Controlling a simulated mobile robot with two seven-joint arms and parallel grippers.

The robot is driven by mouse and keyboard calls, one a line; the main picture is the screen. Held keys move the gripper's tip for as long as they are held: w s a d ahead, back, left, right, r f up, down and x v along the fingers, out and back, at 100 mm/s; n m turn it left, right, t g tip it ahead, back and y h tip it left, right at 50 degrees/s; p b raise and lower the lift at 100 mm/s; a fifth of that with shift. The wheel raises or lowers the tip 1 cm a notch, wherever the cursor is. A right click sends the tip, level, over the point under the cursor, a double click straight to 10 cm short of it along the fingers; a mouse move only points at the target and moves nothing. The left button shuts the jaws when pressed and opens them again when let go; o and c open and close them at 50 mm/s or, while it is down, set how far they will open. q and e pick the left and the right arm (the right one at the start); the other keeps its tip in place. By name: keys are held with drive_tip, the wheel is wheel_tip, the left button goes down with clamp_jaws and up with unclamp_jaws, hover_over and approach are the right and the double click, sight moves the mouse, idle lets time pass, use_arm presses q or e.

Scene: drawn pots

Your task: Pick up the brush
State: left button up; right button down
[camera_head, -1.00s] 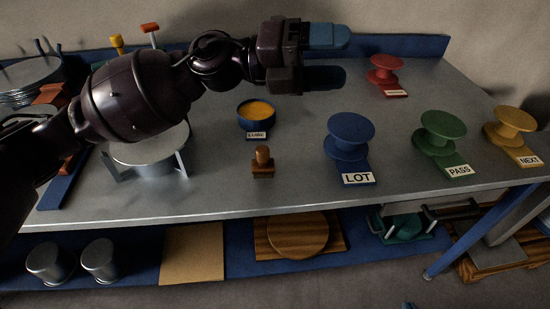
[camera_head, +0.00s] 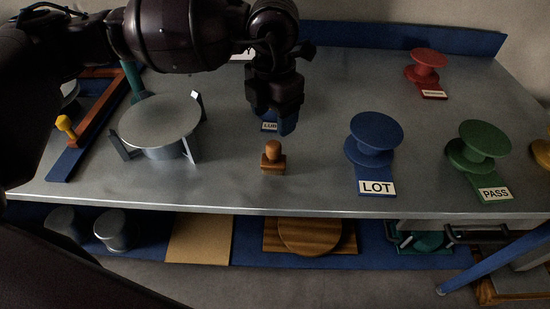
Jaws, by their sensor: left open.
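No thing in view is plainly a brush. A small brown wooden piece with a round knob on a square block (camera_head: 273,157) stands upright near the table's front edge; I cannot tell if it is a brush or a stamp. My left gripper (camera_head: 272,120) points down just behind it, open, with blue fingertips, apart from the wooden piece. A small label (camera_head: 269,126) shows between the fingers. The bowl behind that label is hidden by the gripper. My right gripper is not in view.
Blue LOT (camera_head: 375,140), green PASS (camera_head: 478,147) and red (camera_head: 426,65) spool-shaped stands are to the right. A round metal stand (camera_head: 160,125) is to the left, near a yellow-knobbed piece (camera_head: 65,125). A wooden round board (camera_head: 310,236) lies on the lower shelf.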

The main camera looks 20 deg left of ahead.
sight(273, 144)
use_arm(q)
wheel_tip(273, 144, down, 11)
drive_tip(key=shift+w+a+r+b, duration=0.1)
drive_tip(key=shift+w+b, duration=0.05)
drive_tip(key=shift+b, duration=0.25)
drive_tip(key=c, duration=1)
